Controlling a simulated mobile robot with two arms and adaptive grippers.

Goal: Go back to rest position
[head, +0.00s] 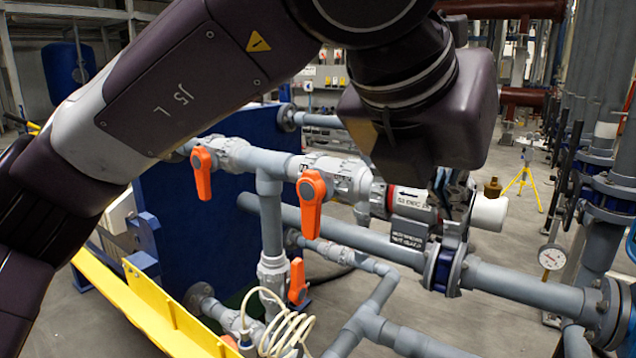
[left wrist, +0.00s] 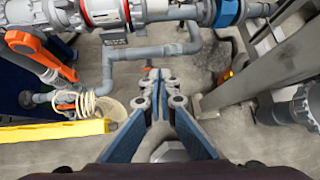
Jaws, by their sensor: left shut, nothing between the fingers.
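My left gripper (head: 455,215) hangs below the dark wrist of my left arm in the head view, close to the grey pipe and its labelled fitting. It looks small and dark there, and its fingertips are hard to make out. In the left wrist view the left gripper (left wrist: 163,85) points away from the camera, its blue-sided fingers close together with nothing between them. Floor and pipes show beyond its tips. My right gripper is in neither view.
Grey pipes with orange valve handles (head: 312,190) lie below and beside my left arm. A yellow rail (head: 150,305) runs at lower left. A pressure gauge (head: 551,257) and tall vertical pipes stand at right. A yellow stand (head: 524,180) is on open floor behind.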

